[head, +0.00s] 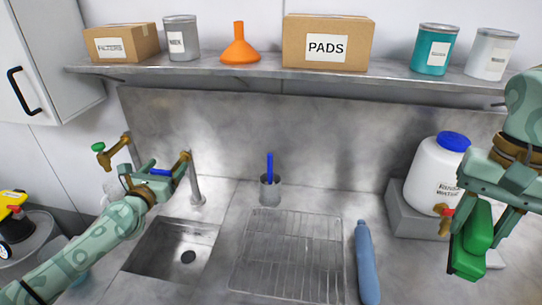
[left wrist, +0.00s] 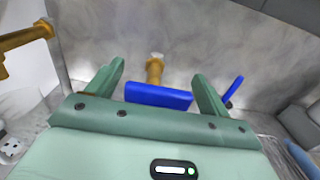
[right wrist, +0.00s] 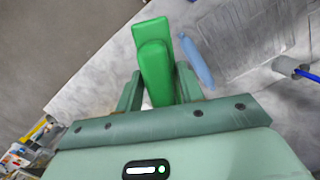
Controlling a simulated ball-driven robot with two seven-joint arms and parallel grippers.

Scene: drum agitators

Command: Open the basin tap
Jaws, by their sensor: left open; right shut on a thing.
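The basin tap is a brass body (head: 183,166) on a grey upright pipe (head: 195,185) behind the sink. Its blue lever (head: 160,172) lies crosswise; in the left wrist view the lever (left wrist: 158,96) spans much of the gap between my fingers. My left gripper (left wrist: 157,76) is open around the lever; I cannot tell whether a finger touches it. In the head view my left gripper (head: 157,174) partly hides the lever. My right gripper (right wrist: 158,76) is shut on a green block-like thing (right wrist: 153,55), held at the right in the head view (head: 474,245).
A second brass tap (head: 107,157) with a green knob stands left of my left gripper. The sink (head: 170,260), a wire rack (head: 290,260), a grey cup (head: 270,190) with a blue-handled tool, and a blue bottle-like thing (head: 366,265) are on the counter. A white drum (head: 432,180) stands right.

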